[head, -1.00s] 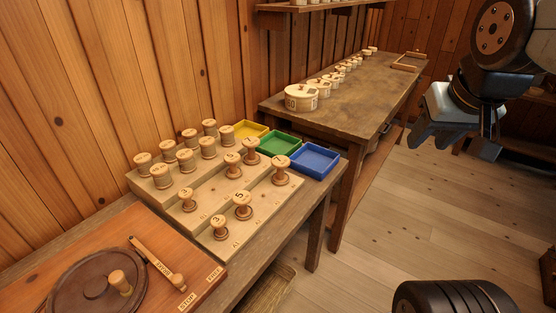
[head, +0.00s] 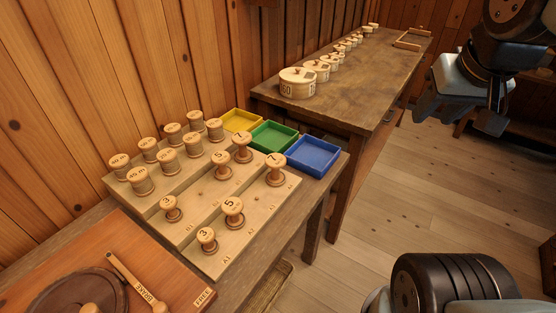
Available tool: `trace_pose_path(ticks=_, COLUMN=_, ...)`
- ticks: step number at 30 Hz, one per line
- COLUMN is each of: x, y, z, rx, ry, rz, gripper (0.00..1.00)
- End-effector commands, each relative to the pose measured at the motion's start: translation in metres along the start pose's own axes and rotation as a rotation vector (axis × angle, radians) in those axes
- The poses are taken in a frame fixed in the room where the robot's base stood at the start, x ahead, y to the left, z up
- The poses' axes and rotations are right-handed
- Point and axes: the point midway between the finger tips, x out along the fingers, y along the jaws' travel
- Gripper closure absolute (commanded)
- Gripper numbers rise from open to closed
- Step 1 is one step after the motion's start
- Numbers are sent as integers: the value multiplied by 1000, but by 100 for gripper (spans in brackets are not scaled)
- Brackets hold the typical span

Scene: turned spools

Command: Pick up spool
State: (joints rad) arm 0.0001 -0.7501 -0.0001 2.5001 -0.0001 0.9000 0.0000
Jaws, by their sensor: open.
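Several turned wooden spools stand upright on a stepped wooden rack (head: 192,231) on the near bench, in the head view. The front rows hold numbered spools, such as a 7 spool (head: 275,169), a 5 spool (head: 232,211) and a 3 spool (head: 207,240). The back rows hold thicker spools, such as one at the left end (head: 139,181). My gripper (head: 462,118) hangs at the upper right, over the floor and well apart from the rack. Its jaws are open, and I see nothing between them.
Yellow (head: 241,121), green (head: 273,137) and blue (head: 313,154) trays sit behind the rack. A far table (head: 355,82) carries a row of round boxes (head: 297,83). A board with a brake lever (head: 135,281) lies at the near left.

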Motion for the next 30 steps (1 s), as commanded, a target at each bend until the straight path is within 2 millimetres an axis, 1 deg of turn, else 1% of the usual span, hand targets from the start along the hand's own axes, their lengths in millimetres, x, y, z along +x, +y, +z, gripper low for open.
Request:
trace_pose_path(ticks=2, x=0, y=0, z=0, rx=0, ry=0, rz=0, gripper=56)
trace_pose_path(ticks=5, x=0, y=-1, z=-2, rx=2, ry=-3, rz=-2, gripper=47)
trace_pose_path(ticks=8, x=5, y=-4, z=-8, rx=17, ry=-16, rz=-8, gripper=37)
trace_pose_path(ticks=9, x=8, y=-11, z=-12, rx=30, ry=-25, rz=-11, gripper=34)
trace_pose_path(ticks=11, x=15, y=-17, z=-19, rx=50, ry=-43, rz=-16, gripper=28)
trace_pose_path(ticks=14, x=29, y=-30, z=-35, rx=94, ry=-77, rz=-23, gripper=18)
trace_pose_path(ticks=18, x=54, y=-54, z=-56, rx=162, ry=-127, rz=-18, gripper=5)
trace_pose_path(ticks=19, x=59, y=-59, z=-60, rx=176, ry=-137, rz=-16, gripper=3)
trace_pose_path(ticks=24, x=92, y=-98, z=-78, rx=249, ry=-185, rz=11, gripper=3)
trace_pose_path(ticks=26, x=104, y=-113, z=-82, rx=272, ry=-199, rz=23, gripper=3)
trace_pose_path(ticks=30, x=133, y=-152, z=-89, rx=324, ry=-222, rz=60, gripper=3)
